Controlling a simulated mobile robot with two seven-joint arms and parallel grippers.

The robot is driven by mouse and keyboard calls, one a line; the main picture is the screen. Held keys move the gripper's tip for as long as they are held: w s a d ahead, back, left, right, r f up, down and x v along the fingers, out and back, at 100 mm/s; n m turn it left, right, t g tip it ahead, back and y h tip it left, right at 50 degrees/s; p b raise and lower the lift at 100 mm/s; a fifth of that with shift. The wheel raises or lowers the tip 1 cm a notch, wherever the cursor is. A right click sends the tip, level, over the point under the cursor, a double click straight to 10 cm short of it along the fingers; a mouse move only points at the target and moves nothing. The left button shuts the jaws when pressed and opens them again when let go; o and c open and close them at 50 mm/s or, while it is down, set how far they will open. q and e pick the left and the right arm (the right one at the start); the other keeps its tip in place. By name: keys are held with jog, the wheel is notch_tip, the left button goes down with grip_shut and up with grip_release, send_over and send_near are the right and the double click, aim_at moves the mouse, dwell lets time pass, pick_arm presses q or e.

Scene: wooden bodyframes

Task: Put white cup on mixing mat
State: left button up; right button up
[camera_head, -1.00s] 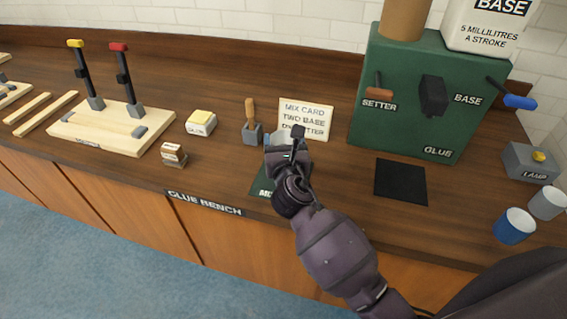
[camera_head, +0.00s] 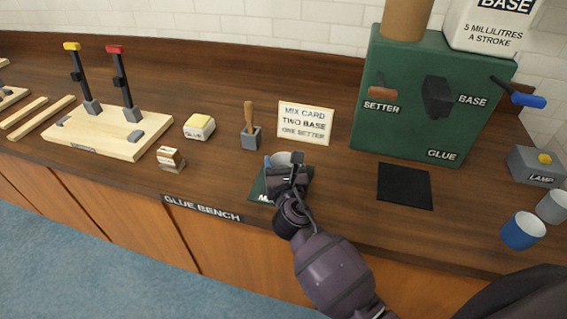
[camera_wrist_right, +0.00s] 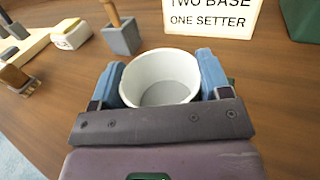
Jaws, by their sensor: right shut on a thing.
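The white cup (camera_head: 284,157) is in my right gripper (camera_head: 286,166), over the dark green mixing mat (camera_head: 259,188) near the bench's front edge. In the right wrist view the cup (camera_wrist_right: 162,76) is upright, open side up, between the two blue finger pads. Its inside looks grey at the bottom. My gripper and wrist cover much of the mat and the cup's lower part, so I cannot tell whether the cup touches the mat. My left gripper is not in view.
The mix card (camera_head: 304,122) and a grey holder with a wooden-handled tool (camera_head: 250,130) stand behind the mat. The green glue dispenser (camera_head: 420,100) and a black pad (camera_head: 405,186) are to the right. A blue cup (camera_head: 523,231) stands far right.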

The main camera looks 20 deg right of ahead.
jog(key=o, duration=1)
jog(key=shift+f, duration=0.1)
jog(key=shift+o, duration=0.4)
jog(key=shift+r, duration=0.2)
jog(key=s, duration=0.3)
jog(key=s+a, duration=0.1)
jog(key=s, duration=0.3)
jog(key=s+a, duration=0.1)
jog(key=s, duration=0.2)
jog(key=shift+s, duration=0.25)
jog(key=shift+s+a, duration=0.2)
jog(key=shift+s, duration=0.45)
